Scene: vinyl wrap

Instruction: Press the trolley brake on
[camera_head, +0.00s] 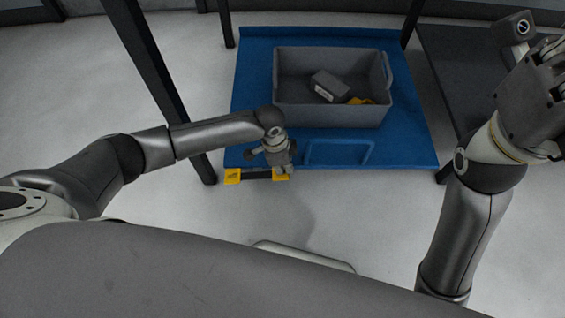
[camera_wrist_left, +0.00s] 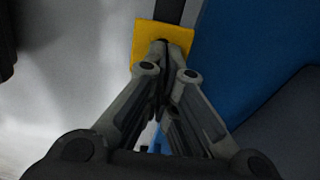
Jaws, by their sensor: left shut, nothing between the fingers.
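The blue trolley (camera_head: 420,151) stands on the floor ahead. A black bar (camera_head: 256,175) with yellow ends, which looks like its brake pedal, lies along the front edge at left. My left gripper (camera_head: 285,171) is shut and empty, pointing down over the bar's right yellow end. In the left wrist view, the closed fingertips (camera_wrist_left: 168,72) overlap the yellow end (camera_wrist_left: 147,38) and hide part of it. I cannot tell whether they touch it. My right gripper (camera_head: 545,80) is raised at the upper right, away from the trolley; its finger opening is unclear.
A grey crate (camera_head: 330,115) on the trolley holds a grey box (camera_head: 329,86) and a yellow item (camera_head: 360,101). A blue handle frame (camera_head: 339,143) is at the trolley's front. A dark table (camera_head: 450,65) stands to the right, and dark posts rise at left. The floor in front is clear.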

